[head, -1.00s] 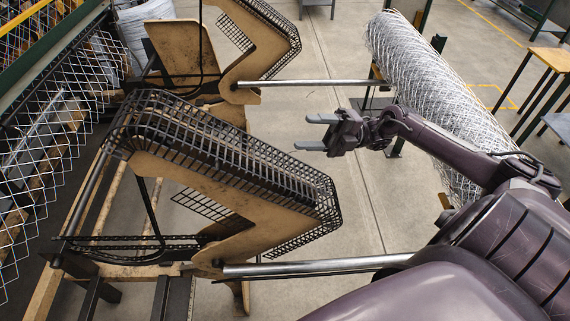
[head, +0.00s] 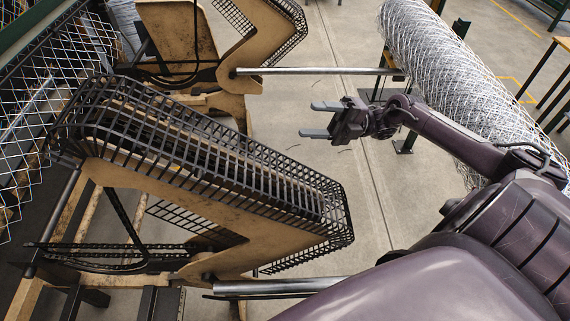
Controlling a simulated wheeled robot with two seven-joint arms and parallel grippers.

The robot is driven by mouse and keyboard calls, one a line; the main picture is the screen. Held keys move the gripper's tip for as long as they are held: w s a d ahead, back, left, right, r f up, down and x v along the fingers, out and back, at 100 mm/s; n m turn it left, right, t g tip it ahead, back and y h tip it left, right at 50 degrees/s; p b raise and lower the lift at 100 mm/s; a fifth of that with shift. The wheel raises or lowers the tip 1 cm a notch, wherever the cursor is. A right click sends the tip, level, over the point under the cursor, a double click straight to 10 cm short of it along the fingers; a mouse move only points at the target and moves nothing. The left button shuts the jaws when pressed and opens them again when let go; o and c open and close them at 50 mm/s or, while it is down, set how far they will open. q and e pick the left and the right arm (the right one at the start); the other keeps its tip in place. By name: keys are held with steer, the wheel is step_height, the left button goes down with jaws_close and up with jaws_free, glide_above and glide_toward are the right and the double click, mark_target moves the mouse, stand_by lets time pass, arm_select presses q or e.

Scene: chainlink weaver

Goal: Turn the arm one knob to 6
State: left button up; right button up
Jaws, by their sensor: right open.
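My right gripper (head: 322,119) is open and empty, its two grey fingers pointing left over the bare floor. It is to the right of the near tan machine arm (head: 255,222), which has a black wire-mesh guard (head: 215,155) over its top, and apart from it. A second tan machine arm (head: 235,55) with a mesh guard stands farther back. I cannot make out a knob or any numbers on either arm. My left gripper is not in view.
A steel bar (head: 315,71) runs right from the far arm, and another bar (head: 275,287) from the near arm. A large roll of chainlink (head: 450,90) lies at the right. Chainlink fencing (head: 40,110) hangs at the left. Concrete floor is clear in the middle.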

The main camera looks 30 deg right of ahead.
step_height(320, 180, down, 25)
steer(key=b, duration=2.4)
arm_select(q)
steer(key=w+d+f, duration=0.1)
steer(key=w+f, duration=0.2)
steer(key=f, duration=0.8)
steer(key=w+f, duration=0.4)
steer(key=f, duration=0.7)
arm_select(e)
steer(key=p+x, duration=0.3)
steer(key=x, duration=0.3)
steer(key=shift+w+a, duration=0.2)
steer(key=shift+a, duration=0.05)
steer(key=shift+w+a, duration=0.15)
steer(key=shift+a, duration=0.35)
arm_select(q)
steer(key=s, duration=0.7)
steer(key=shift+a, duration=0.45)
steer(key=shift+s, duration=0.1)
arm_select(e)
steer(key=c, duration=1)
